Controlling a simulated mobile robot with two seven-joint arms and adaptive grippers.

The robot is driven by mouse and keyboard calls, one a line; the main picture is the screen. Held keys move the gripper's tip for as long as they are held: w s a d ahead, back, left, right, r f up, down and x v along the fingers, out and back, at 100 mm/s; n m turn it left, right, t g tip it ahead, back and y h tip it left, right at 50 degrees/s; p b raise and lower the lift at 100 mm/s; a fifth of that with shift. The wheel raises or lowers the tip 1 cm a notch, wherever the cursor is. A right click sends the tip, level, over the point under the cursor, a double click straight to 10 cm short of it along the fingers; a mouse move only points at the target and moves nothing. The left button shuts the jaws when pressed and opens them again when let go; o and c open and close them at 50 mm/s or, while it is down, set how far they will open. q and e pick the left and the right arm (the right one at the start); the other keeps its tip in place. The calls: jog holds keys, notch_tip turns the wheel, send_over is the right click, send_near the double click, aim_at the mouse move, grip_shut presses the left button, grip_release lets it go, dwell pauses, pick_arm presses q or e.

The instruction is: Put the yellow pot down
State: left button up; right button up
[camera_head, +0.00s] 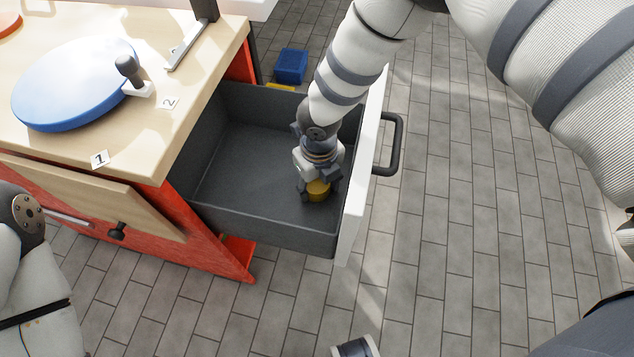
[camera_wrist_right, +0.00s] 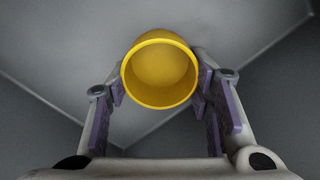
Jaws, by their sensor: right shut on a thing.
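The yellow pot (camera_head: 318,190) is low inside the open dark grey drawer (camera_head: 240,170), near the drawer's front panel. My right gripper (camera_head: 318,187) reaches down into the drawer and is shut on the pot. In the right wrist view the pot (camera_wrist_right: 160,70) shows its round open rim and empty inside, between the two purple-padded fingers (camera_wrist_right: 160,100). I cannot tell whether the pot's base touches the drawer floor. My left gripper is not in view; only part of my left arm shows at the lower left.
The drawer's white front has a dark handle (camera_head: 390,145). The wooden bench top (camera_head: 75,45) holds a blue disc (camera_head: 70,80) with a dark knob beside it. A blue crate (camera_head: 291,66) is on the tiled floor behind the drawer. The drawer floor left of the pot is clear.

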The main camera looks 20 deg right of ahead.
aim_at(318, 191)
jog(key=shift+f, duration=0.2)
jog(key=o, duration=1.1)
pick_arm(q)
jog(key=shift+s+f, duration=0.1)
pick_arm(e)
jog(key=shift+r, duration=0.15)
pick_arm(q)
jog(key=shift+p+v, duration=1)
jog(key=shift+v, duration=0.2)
pick_arm(e)
notch_tip(318, 191, up, 12)
jog(key=shift+s+a, duration=0.1)
